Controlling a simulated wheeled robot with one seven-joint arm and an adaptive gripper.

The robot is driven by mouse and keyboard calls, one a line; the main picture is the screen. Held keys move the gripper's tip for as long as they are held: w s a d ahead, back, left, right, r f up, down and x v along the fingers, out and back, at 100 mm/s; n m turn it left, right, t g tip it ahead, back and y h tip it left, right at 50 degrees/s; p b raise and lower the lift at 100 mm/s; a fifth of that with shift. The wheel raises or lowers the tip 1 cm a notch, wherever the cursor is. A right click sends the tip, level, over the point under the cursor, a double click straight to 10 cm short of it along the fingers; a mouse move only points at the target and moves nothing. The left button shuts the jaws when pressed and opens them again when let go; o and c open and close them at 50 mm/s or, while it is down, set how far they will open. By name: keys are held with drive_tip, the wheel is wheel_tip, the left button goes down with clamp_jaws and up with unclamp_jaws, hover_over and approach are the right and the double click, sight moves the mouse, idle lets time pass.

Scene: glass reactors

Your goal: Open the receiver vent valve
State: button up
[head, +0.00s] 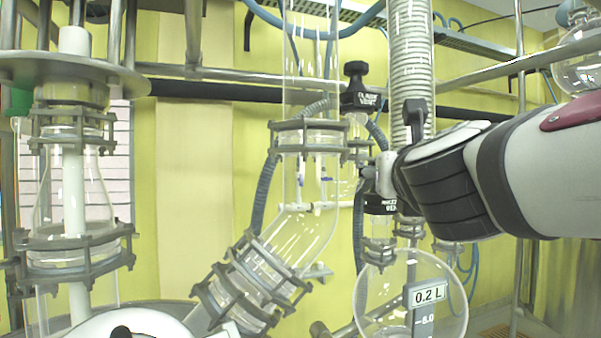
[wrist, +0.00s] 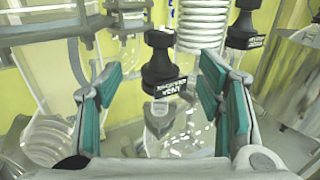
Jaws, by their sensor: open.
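The receiver vent valve is in the middle of the wrist view, with an upright black knob (wrist: 160,62) above a black label plate (wrist: 171,88) that reads as a vent. My gripper (wrist: 160,78) is open, with its green-padded fingers to the left and right of the valve and a gap on both sides. It holds nothing. In the head view my arm comes in from the right and covers much of that spot. A black label plate (head: 378,205) shows just below my gripper, its text too small to read surely. The vent's knob is hidden there.
A second black-knobbed valve (wrist: 244,28) stands close by on the right in the wrist view. A coiled condenser (head: 410,60) rises behind. A round 0.2 L flask (head: 385,310) hangs below. Another black knob (head: 355,70) and glass pipework (head: 310,200) are to the left.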

drive_tip(key=w, duration=0.4)
drive_tip(key=w+d, duration=0.1)
drive_tip(key=w, duration=0.3)
drive_tip(key=w+d+b, duration=0.1)
drive_tip(key=w, duration=0.4)
drive_tip(key=shift+w+d, duration=0.1)
drive_tip(key=shift+d, duration=0.1)
drive_tip(key=c, duration=1.2)
